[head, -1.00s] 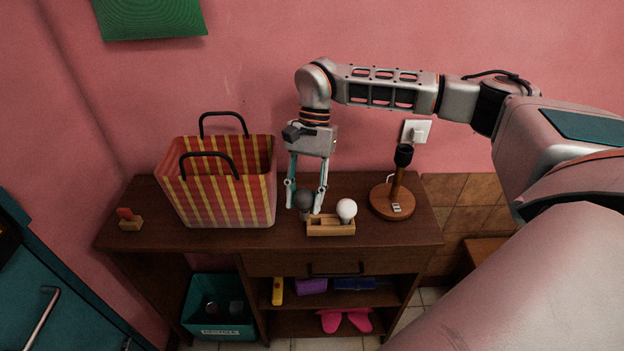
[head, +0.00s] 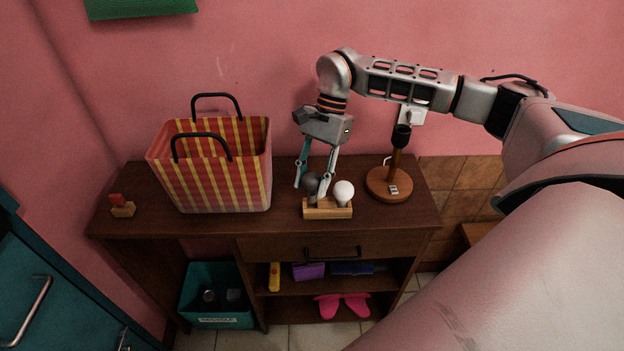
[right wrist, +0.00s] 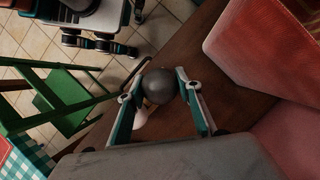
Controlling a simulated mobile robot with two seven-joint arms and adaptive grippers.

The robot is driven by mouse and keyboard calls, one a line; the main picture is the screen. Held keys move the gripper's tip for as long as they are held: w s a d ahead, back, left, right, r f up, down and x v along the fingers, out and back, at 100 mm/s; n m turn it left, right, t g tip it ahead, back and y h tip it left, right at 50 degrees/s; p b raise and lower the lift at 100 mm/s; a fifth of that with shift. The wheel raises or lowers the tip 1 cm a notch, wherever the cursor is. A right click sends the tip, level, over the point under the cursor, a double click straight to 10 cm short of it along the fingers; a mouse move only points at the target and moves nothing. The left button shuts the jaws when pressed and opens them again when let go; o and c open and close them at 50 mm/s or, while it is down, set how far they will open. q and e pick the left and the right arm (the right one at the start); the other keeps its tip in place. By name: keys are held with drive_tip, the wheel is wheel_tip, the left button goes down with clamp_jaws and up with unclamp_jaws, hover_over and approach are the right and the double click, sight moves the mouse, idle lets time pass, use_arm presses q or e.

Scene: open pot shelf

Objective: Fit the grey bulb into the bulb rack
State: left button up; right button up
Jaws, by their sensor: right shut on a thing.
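The grey bulb (head: 311,183) is dark and round, and it is held between the fingers of my right gripper (head: 314,190). It also shows between both fingers in the right wrist view (right wrist: 158,86). The bulb rack (head: 327,211) is a small light-wood block on the cabinet top, with a white bulb (head: 344,192) standing in its right part. The grey bulb is at the rack's left part. Its lower end is hidden, so I cannot tell whether it is seated. My left gripper is not in view.
A red and yellow striped bag (head: 215,178) stands left of the gripper. A lamp base (head: 389,185) with an empty-looking socket stands right of the rack. A small wooden block with a red part (head: 122,206) lies far left. A recycling bin (head: 215,305) is below.

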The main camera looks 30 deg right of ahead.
idle(0.8)
drive_tip(key=shift+f, duration=0.7)
drive_tip(key=shift+f, duration=0.25)
drive_tip(key=shift+f, duration=0.15)
idle(0.5)
drive_tip(key=shift+f, duration=0.3)
drive_tip(key=shift+f+b, duration=0.3)
drive_tip(key=shift+f, duration=0.05)
idle(0.6)
drive_tip(key=o, duration=0.9)
